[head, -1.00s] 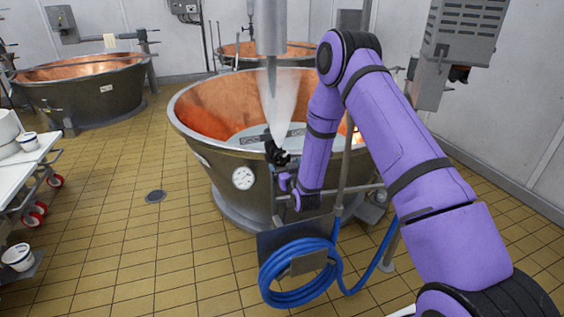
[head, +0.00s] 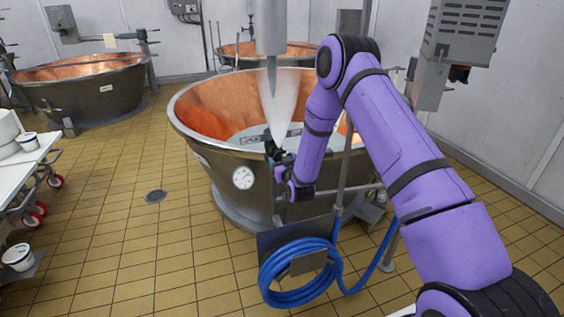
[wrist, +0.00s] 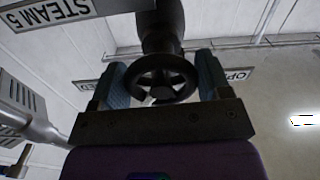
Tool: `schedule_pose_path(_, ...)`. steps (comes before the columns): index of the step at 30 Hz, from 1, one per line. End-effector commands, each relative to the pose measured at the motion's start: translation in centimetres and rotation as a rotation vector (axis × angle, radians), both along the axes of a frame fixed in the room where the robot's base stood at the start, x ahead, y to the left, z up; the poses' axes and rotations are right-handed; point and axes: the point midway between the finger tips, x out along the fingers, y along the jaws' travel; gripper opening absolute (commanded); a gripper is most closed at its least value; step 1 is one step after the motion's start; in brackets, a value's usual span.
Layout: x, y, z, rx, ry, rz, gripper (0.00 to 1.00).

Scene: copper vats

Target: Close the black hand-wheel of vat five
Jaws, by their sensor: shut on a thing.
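The black hand-wheel (wrist: 163,78) stands in the middle of the wrist view, on a dark valve body (wrist: 160,25). My gripper (wrist: 163,85) has one blue-grey finger pad on each side of the wheel and is shut on its rim. A sign reading "STEAM 5" (wrist: 45,15) shows at upper left. In the head view, my gripper (head: 277,158) is at the near rim of the copper vat (head: 205,105), where the wheel is small and hard to make out.
White steam (head: 281,100) shows above the vat's near rim. A gauge (head: 242,178) is on the vat's side. A coiled blue hose (head: 268,280) hangs in front. A white cart (head: 22,150) stands at left. The tiled floor between is clear.

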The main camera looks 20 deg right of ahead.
Motion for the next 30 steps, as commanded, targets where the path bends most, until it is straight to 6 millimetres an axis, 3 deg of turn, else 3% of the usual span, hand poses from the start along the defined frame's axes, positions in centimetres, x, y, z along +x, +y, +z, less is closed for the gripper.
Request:
schedule_pose_path(15, -0.03, 0.20, -0.02, 0.381, 0.001, -0.002, 0.47)
schedule_pose_path(25, -0.04, 0.29, -0.02, 0.401, 0.001, 0.000, 0.47)
schedule_pose_path(26, -0.04, 0.30, -0.02, 0.401, 0.001, 0.000, 0.73)
schedule_pose_path(29, -0.04, 0.29, -0.02, 0.400, 0.001, 0.000, 0.96)
schedule_pose_path(30, -0.03, 0.29, -0.02, 0.400, 0.001, 0.000, 0.96)
